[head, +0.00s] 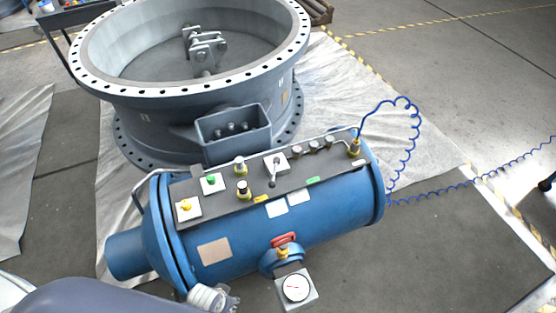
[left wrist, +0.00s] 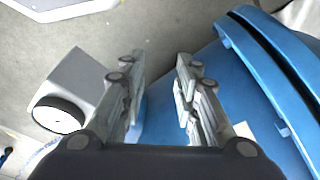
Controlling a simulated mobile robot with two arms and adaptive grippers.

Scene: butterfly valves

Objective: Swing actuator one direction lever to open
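The blue actuator (head: 330,210) lies on its side on the floor, with a dark control panel (head: 235,192) along its top. A small lever with a dark knob (head: 272,183) stands on a white plate (head: 283,160) near the panel's middle. I cannot read its markings. My left gripper (head: 228,297) is low at the actuator's front left, below the panel and away from the lever. In the left wrist view its fingers (left wrist: 160,62) are apart with nothing between them, and the blue body (left wrist: 245,85) is beyond and right. My right gripper is not in view.
A large grey flanged valve body (head: 150,120) stands behind the actuator. A red-handled valve (head: 284,240) and a gauge (head: 296,288), also in the left wrist view (left wrist: 58,115), stick out in front. A coiled blue hose (head: 415,150) runs right. The floor at right is mostly clear.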

